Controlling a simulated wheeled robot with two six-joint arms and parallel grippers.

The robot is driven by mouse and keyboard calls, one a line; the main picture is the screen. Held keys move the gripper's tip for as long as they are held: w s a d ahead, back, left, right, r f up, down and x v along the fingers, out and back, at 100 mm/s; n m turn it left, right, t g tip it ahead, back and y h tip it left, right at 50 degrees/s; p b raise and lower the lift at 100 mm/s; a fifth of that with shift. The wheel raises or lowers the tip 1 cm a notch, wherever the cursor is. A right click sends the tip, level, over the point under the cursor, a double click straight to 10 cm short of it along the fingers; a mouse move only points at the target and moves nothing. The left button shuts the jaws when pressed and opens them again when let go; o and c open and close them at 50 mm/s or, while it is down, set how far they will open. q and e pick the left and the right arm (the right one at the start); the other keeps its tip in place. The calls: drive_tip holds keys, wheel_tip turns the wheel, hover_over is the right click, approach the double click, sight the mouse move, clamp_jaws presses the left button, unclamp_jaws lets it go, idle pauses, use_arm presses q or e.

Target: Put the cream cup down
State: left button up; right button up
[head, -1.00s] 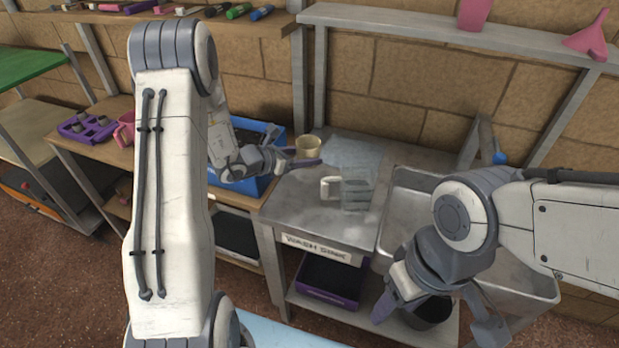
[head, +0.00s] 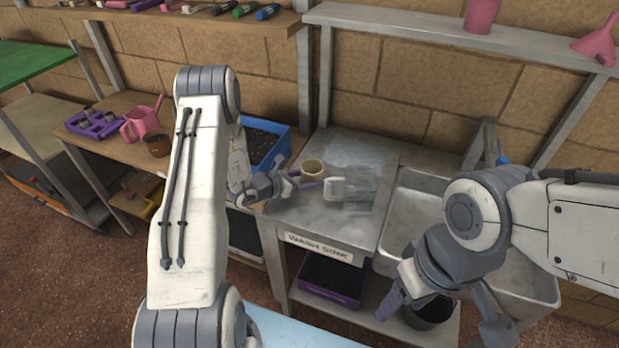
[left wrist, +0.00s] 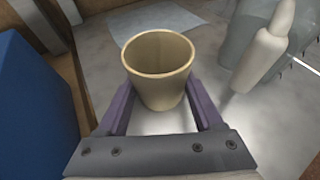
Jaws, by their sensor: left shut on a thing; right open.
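The cream cup (head: 312,167) is upright over the left part of the grey metal wash sink top (head: 300,213). My left gripper (head: 310,184) is shut on it; in the left wrist view the cup (left wrist: 159,70) sits between the two purple fingers, its open rim facing up and looking empty. Its base is partly hidden, and I cannot tell whether it touches the metal. My right gripper (head: 443,316) is open and empty, low in front of the sink basin.
A blue crate (head: 278,155) is close on the left. The sink basin (head: 415,200) is to the right. Bare metal lies in front of the cup.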

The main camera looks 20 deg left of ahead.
use_arm(q)
drive_tip(key=shift+f, duration=0.1)
drive_tip(key=shift+f, duration=0.15)
drive_tip(key=o, duration=1.4)
drive_tip(key=shift+c, duration=0.2)
drive_tip(key=shift+r, duration=0.4)
drive_tip(key=b+v, duration=0.1)
drive_tip(key=v, duration=0.9)
drive_tip(key=shift+s+a+b, duration=0.25)
drive_tip(key=shift+s+b, duration=0.05)
drive_tip(key=shift+b, duration=0.1)
drive_tip(key=shift+s+a+r, duration=0.25)
drive_tip(key=shift+s, duration=0.25)
